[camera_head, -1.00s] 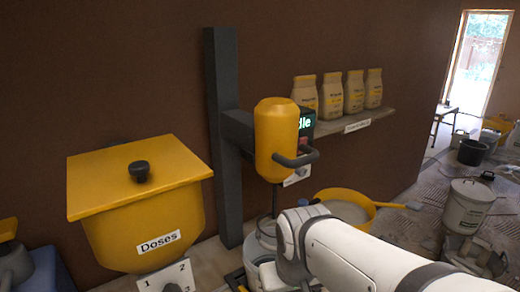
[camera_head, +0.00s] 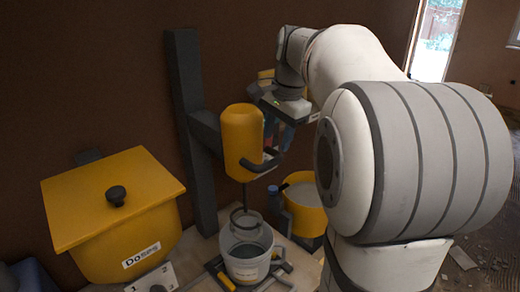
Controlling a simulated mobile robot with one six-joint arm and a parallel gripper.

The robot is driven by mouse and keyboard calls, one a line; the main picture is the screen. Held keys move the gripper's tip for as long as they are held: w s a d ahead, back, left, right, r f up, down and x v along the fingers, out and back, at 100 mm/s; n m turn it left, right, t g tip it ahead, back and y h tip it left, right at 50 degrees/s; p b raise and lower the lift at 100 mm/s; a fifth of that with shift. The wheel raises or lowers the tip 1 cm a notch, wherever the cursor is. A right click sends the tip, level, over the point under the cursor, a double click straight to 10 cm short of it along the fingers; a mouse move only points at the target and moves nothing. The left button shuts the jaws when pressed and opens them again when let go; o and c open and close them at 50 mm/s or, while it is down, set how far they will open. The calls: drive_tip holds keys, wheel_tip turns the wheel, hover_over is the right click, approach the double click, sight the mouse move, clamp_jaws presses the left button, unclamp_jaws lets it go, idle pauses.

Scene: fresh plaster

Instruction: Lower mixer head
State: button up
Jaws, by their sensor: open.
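The yellow mixer head (camera_head: 242,138) is mounted on a dark upright post (camera_head: 190,130) by an arm, with a dark handle (camera_head: 262,164) on its lower right. Its thin shaft (camera_head: 245,197) hangs down over the grey bucket (camera_head: 246,262) below; how deep the tip reaches is hard to tell. My gripper (camera_head: 288,116) is open and points downward, just right of and above the handle, apart from it in the picture. Its fingertips are small and hard to make out.
The yellow dosing hopper (camera_head: 130,200) with a black-knobbed lid stands at left. A yellow tub (camera_head: 304,210) of pale material is right of the bucket. My arm fills the right side and hides most of the shelf and jars.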

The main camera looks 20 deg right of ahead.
sight(271, 161)
drive_tip(key=f, duration=0.2)
drive_tip(key=w+f, duration=0.1)
drive_tip(key=f, duration=0.4)
drive_tip(key=shift+w+a, duration=0.15)
drive_tip(key=shift+a, duration=0.15)
drive_tip(key=shift+c, duration=0.2)
clamp_jaws()
